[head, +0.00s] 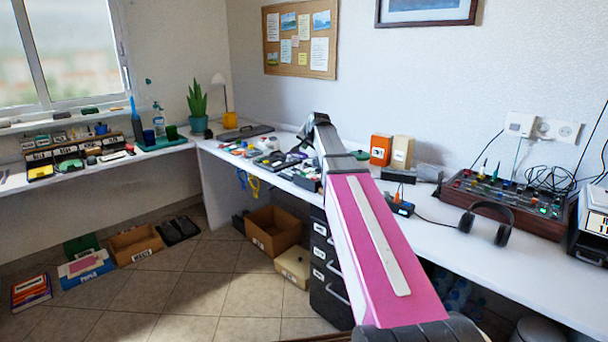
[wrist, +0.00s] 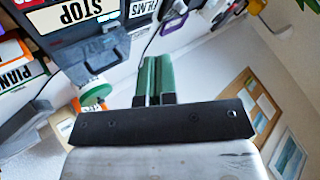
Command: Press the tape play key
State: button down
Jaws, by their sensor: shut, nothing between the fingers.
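In the wrist view, my gripper (wrist: 153,62) has two green fingers close together, shut and empty. At the upper left of that view is a dark device (wrist: 60,38) with a white STOP label (wrist: 86,12) and a grey key-like part (wrist: 97,54) below it. My fingertips are to the right of this device and appear apart from it. I cannot make out a play label or tell which key is play. In the head view, my pink arm reaches over the cluttered part of the desk, and my fingers cannot be made out there.
The white desk (head: 445,240) carries clutter around my arm's end. An orange box (head: 381,149) and a tan box (head: 402,152) stand right of the arm. Headphones (head: 485,222) and a mixer panel (head: 505,203) lie farther right. A FILMS label (wrist: 141,8) shows near my fingers.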

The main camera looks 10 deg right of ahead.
aim_at(306, 173)
jog(key=shift+f, duration=0.1)
jog(key=shift+f, duration=4.35)
jog(key=shift+f, duration=0.15)
jog(key=shift+f, duration=0.25)
jog(key=shift+f, duration=0.4)
jog(key=shift+r, duration=0.8)
jog(key=shift+r, duration=0.15)
jog(key=shift+r, duration=2.35)
